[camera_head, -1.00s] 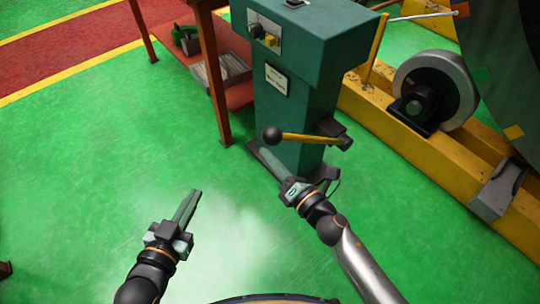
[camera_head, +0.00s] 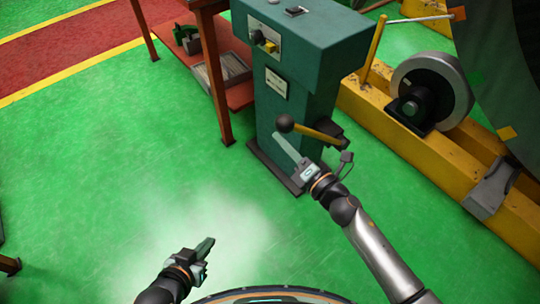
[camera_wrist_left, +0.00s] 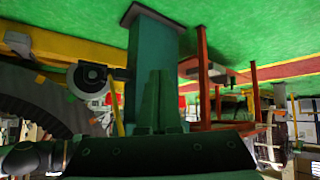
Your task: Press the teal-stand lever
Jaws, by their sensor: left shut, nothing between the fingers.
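The teal stand (camera_head: 318,88) rises from a dark base on the green floor. Its lever (camera_head: 313,133) is a yellow bar with a black ball knob (camera_head: 284,123), sticking out leftward from a dark pivot on the front. My right gripper (camera_head: 277,136) is just below the knob, its narrow fingers pointing up-left; contact with the lever cannot be told. The fingers overlap, so their opening is unclear. My left gripper (camera_head: 212,240) is shut and empty, low over the floor, away from the stand. In the left wrist view its fingers (camera_wrist_left: 157,102) cover part of the upside-down stand (camera_wrist_left: 152,50).
A red-brown table (camera_head: 210,70) with a lower shelf holding a tray (camera_head: 232,67) stands left of the stand. A yellow beam frame (camera_head: 400,140) with a grey wheel (camera_head: 440,85) lies to the right.

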